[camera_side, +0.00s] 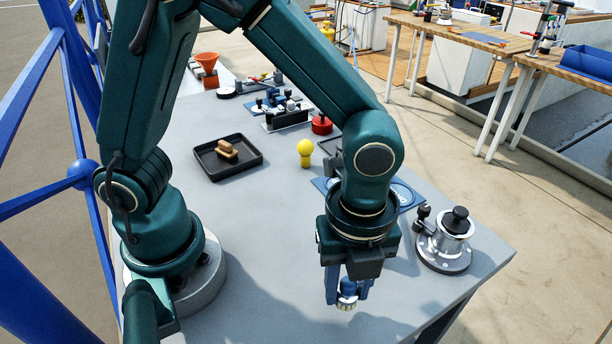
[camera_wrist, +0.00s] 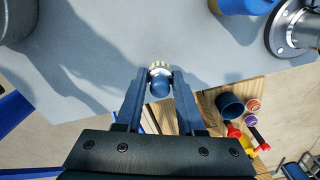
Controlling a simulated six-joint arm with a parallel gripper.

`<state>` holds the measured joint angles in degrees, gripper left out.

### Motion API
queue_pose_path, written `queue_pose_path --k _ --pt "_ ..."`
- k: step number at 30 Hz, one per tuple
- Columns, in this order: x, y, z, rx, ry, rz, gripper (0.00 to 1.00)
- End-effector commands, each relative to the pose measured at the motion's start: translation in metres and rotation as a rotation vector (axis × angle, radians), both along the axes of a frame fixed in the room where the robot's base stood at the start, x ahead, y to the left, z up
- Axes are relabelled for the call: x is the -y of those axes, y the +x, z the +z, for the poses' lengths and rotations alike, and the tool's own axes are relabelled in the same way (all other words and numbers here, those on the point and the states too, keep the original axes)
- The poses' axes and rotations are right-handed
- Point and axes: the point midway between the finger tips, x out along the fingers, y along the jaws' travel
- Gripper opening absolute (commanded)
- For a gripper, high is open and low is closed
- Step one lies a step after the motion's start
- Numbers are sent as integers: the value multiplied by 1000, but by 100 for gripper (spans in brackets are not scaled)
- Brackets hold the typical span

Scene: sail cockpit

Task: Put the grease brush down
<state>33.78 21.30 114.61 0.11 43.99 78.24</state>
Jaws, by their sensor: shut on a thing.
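My gripper (camera_side: 347,298) points down low over the front part of the grey table (camera_side: 270,225). Its fingers are shut on the grease brush (camera_side: 348,290), which has a blue handle and a pale bristle end facing down. The fingers partly hide the brush. I cannot tell whether the bristles touch the table.
A silver winch (camera_side: 444,243) stands right of my gripper. A blue printed mat (camera_side: 407,193) lies partly behind my arm. Bare table lies left of my gripper; the table edge is close.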

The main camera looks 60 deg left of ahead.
Motion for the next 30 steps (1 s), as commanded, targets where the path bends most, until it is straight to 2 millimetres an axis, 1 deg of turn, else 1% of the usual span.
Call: queue_pose_path --k 1,3,6,19,20,21,22,30 --pt "-1 -1 -9 -7 5 0 0" --pt "-1 -2 -20 -8 5 0 0" --pt "-1 -1 -30 -4 3 0 0" --pt "-1 0 -36 -2 2 0 0" --pt "-1 0 -35 -1 2 0 49" --pt "-1 0 -35 -1 2 0 64" --pt "-1 0 -35 -1 2 0 68" --pt "-1 0 -35 -1 1 0 68"
